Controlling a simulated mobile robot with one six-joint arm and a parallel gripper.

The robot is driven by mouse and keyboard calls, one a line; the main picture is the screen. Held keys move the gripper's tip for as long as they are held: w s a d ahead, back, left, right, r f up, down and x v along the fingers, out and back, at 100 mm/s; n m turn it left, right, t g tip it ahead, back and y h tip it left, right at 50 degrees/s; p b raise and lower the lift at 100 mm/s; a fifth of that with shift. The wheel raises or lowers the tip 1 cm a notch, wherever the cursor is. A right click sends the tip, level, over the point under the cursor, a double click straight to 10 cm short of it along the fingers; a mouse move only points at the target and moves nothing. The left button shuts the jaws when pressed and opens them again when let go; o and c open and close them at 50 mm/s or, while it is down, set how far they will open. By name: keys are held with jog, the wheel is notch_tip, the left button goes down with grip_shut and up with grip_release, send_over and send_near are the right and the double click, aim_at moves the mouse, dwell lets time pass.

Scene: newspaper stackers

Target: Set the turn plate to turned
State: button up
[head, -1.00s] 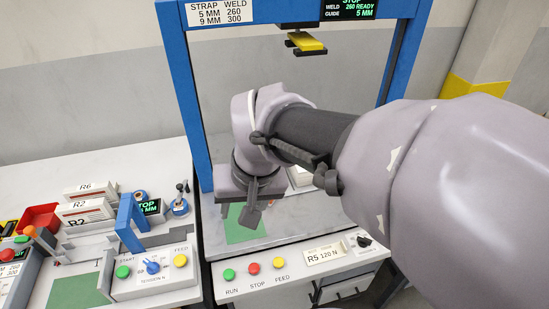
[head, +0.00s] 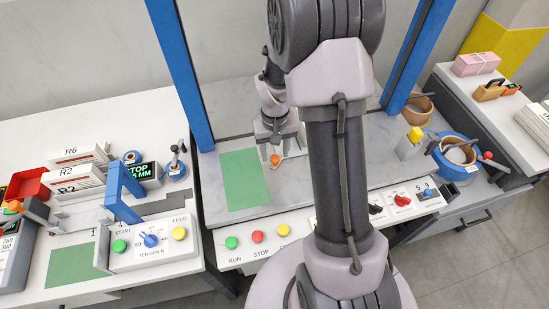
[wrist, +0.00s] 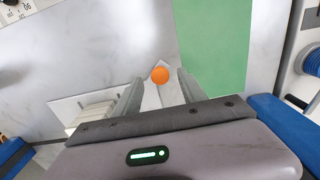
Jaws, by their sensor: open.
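A pale flat plate with an orange ball knob (head: 275,159) lies on the grey bench top, right of a green mat; I take it as the turn plate. In the wrist view, the orange knob (wrist: 160,75) sits between the tips of my gripper (wrist: 157,83), and pale plate (wrist: 66,108) shows at left with a whitish stack partly on it. My gripper (head: 274,148) points down over the knob with its fingers apart. Contact with the knob cannot be told. My arm and gripper hide much of the plate.
The green mat (head: 244,180) is flat and clear beside the plate. Blue posts (head: 180,72) frame the bench. A front panel has run and stop buttons (head: 257,237) and a red knob (head: 402,200). A blue reel (head: 457,153) stands at right, a tension box (head: 150,246) at left.

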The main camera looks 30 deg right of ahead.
notch_tip(320, 180, down, 2)
grip_shut()
dwell(0.4)
dwell(1.2)
